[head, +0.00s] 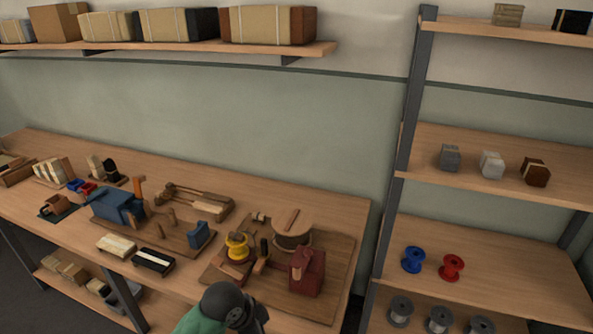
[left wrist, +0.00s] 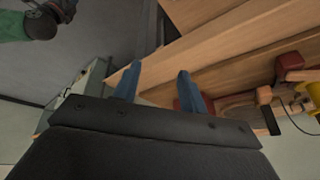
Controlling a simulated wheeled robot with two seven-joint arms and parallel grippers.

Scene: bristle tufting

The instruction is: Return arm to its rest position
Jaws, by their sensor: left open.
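My left gripper (left wrist: 160,70) shows in the left wrist view with its two blue fingers apart and nothing between them. The wooden edge of the workbench (left wrist: 220,50) lies beyond the fingers, and I cannot tell how far off it is. A green and dark arm part of mine (head: 228,308) shows at the bottom of the head view, in front of the bench (head: 330,197). No gripper fingers show in the head view. My right gripper is in neither view.
A board (head: 340,262) on the bench's right part carries a yellow spool (head: 237,246), a wooden drum (head: 292,232) and a dark red block (head: 307,270). A shelf rack post (head: 392,210) stands to the right, with a blue spool (head: 413,260) and a red spool (head: 452,267).

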